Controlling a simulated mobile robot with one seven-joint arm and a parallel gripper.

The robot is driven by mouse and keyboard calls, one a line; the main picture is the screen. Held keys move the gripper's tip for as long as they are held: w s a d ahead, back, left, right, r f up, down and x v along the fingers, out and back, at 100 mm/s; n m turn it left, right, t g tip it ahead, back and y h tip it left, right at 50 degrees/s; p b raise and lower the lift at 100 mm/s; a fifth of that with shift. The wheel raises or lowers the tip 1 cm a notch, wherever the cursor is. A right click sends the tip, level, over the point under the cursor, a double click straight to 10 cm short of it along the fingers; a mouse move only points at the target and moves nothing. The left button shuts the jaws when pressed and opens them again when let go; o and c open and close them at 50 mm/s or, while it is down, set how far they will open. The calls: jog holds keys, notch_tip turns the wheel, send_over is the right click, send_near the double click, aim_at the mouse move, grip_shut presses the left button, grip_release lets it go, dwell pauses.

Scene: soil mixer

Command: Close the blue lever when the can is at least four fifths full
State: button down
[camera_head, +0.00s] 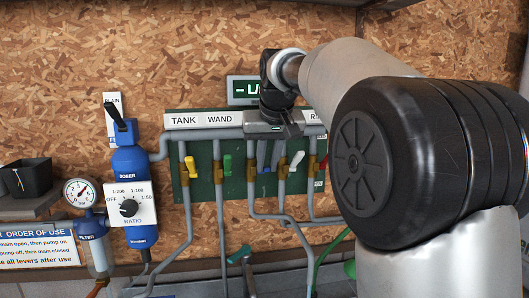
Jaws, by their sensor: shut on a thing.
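My gripper (269,165) reaches down in front of the pipe manifold, its two fingers close together. It is shut on the blue lever, of which only a small blue patch (267,169) shows at the fingertips. The lever's angle is mostly hidden by the fingers. No can is visible in this view, so its fill level cannot be seen. A display (243,90) above the manifold shows dashes and part of an "L"; the rest is hidden behind my arm.
A yellow lever (190,166) and green lever (227,164) sit left of my gripper; a white lever (297,160) and a partly hidden red lever (323,164) sit right. The blue doser (129,165) and ratio dial (129,208) are further left. My arm covers the right side.

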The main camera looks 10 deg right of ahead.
jog(key=shift+w+r, duration=0.1)
jog(key=c, duration=1.6)
grip_release()
jog(key=shift+c, duration=0.2)
jog(key=p+v, duration=0.1)
jog(key=v, duration=1.6)
jog(key=shift+r+p, duration=0.2)
jog(key=shift+p, duration=0.1)
